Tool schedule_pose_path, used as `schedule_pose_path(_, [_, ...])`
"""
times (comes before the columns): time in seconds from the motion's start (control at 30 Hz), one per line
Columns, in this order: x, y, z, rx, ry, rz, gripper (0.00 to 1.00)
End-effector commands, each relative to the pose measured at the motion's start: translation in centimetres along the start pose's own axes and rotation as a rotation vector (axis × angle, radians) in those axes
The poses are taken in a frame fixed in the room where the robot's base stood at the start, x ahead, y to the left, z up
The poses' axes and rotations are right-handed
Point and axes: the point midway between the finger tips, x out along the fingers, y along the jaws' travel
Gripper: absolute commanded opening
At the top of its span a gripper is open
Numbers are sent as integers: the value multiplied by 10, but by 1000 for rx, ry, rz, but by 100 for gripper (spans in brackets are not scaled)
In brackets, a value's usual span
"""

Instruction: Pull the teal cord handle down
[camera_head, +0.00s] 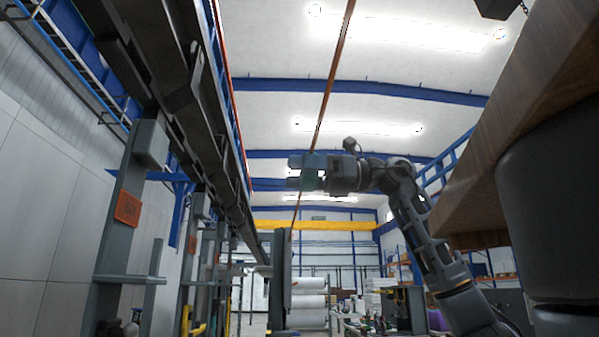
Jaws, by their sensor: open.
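My arm rises from the lower right, and my gripper (298,172) points left near the middle of the view, high above the floor. Its jaws are open. A small teal piece, which looks like the cord handle (312,180), shows at the jaws, partly covered by the gripper. I cannot tell whether it lies between the fingers or behind them, or whether they touch it. A thin orange-brown line (335,70) runs from the top edge down to the gripper; I cannot tell whether it is the cord.
A dark overhead conveyor rail (195,100) runs along the left on grey posts (125,220). A wooden surface (510,130) and a dark rounded body (555,200) fill the right. White rolls (307,302) stand far back. The air left of my gripper looks open.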

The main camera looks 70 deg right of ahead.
Motion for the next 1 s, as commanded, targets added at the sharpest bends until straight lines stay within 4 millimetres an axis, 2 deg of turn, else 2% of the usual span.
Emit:
schedule_pose_path(0.27, [2, 0, 0, 0, 0, 0, 100])
schedule_pose_path(1.0, [2, 0, 0, 0, 0, 0, 30])
